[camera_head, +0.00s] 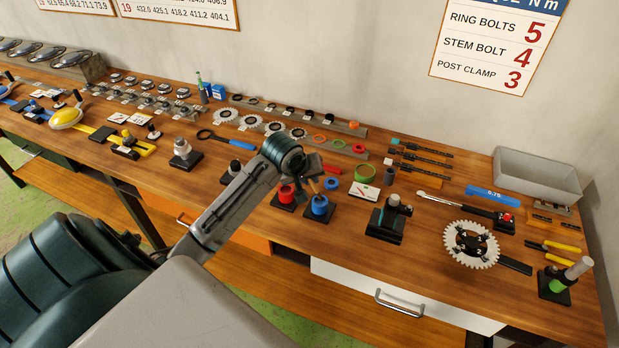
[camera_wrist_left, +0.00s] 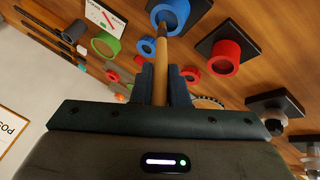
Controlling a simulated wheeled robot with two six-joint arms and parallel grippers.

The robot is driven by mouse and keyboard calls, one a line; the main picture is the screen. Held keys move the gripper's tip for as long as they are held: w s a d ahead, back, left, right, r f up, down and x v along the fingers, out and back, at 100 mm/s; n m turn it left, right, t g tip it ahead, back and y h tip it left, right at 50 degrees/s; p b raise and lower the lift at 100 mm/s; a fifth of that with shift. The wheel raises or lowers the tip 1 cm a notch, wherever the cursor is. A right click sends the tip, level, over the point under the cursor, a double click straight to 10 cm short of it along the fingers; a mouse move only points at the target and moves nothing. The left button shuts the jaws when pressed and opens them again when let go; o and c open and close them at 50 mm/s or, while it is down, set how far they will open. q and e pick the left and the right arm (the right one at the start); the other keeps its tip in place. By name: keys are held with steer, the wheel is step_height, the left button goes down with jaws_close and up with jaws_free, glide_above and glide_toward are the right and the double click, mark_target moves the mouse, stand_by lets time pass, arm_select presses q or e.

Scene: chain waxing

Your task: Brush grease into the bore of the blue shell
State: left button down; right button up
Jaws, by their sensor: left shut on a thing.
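The blue shell (camera_head: 319,208) stands on a black base just below my left gripper (camera_head: 313,169) in the head view. It also shows at the top of the left wrist view (camera_wrist_left: 181,12). My left gripper (camera_wrist_left: 164,82) is shut on a brush (camera_wrist_left: 160,72) with a light wooden handle. The brush points at the shell, and its dark tip overlaps the shell's open end. I cannot tell how deep the tip sits in the bore. A red shell (camera_head: 286,193) on its own black base is just left of the blue one. My right gripper is not in view.
A small blue ring (camera_head: 332,184) and a green ring (camera_head: 365,173) lie close behind the blue shell. A black stand with a grey part (camera_head: 387,220) is to the right, then a toothed chainring (camera_head: 457,236). The bench front edge is near, with a white drawer (camera_head: 400,291) below.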

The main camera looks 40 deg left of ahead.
arm_select(q)
steer(key=shift+f, duration=0.95)
stand_by(0.3)
steer(key=shift+s+d, duration=0.15)
steer(key=shift+s, duration=0.4)
steer(key=shift+w, duration=0.1)
steer(key=shift+w, duration=1)
steer(key=shift+r, duration=0.1)
steer(key=shift+s, duration=0.15)
steer(key=shift+s+a, duration=0.55)
steer(key=shift+s, duration=0.15)
